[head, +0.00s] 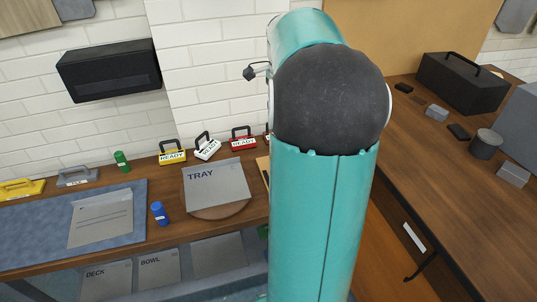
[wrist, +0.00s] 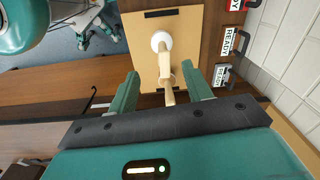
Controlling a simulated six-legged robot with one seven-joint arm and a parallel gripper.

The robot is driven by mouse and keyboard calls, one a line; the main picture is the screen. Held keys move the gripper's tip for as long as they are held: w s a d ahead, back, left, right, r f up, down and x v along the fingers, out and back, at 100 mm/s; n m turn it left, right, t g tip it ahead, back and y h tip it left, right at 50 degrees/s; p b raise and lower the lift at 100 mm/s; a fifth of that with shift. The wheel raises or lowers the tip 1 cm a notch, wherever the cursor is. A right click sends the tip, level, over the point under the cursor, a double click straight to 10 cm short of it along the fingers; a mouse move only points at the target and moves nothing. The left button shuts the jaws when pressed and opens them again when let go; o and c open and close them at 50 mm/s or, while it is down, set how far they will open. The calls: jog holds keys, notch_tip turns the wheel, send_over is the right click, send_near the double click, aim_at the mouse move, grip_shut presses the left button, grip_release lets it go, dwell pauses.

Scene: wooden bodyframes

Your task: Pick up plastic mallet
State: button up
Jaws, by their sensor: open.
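The plastic mallet (wrist: 165,62) shows in the wrist view, with a round white head (wrist: 160,41) and a pale wooden handle. It is over a light wooden board (wrist: 190,25). My gripper (wrist: 160,70) is open, with one teal finger on each side of the handle. I see gaps between the handle and both fingers. The white head is beyond the fingertips. I cannot tell how far the fingers are above the board. In the head view my arm hides the mallet and gripper; only a sliver of the board shows.
In the head view, a grey TRAY panel (head: 215,185) lies left of my arm. Yellow (head: 172,156), white (head: 207,150) and red (head: 243,143) READY signs stand behind it. A blue bottle (head: 158,213) stands nearby. A black toolbox (head: 460,82) is on the right bench.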

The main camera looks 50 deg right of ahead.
jog(key=d, duration=0.1)
jog(key=s+d+f+m, duration=0.1)
jog(key=d+f+m, duration=0.1)
jog(key=d, duration=0.1)
jog(key=shift+s+f, duration=0.1)
jog(key=shift+s, duration=0.2)
notch_tip(320, 180, down, 7)
jog(key=f, duration=0.6)
jog(key=shift+w+a, duration=0.1)
jog(key=shift+w, duration=0.15)
jog(key=c, duration=1)
jog(key=shift+r, duration=0.1)
jog(key=shift+c, duration=0.4)
jog(key=shift+r, duration=0.1)
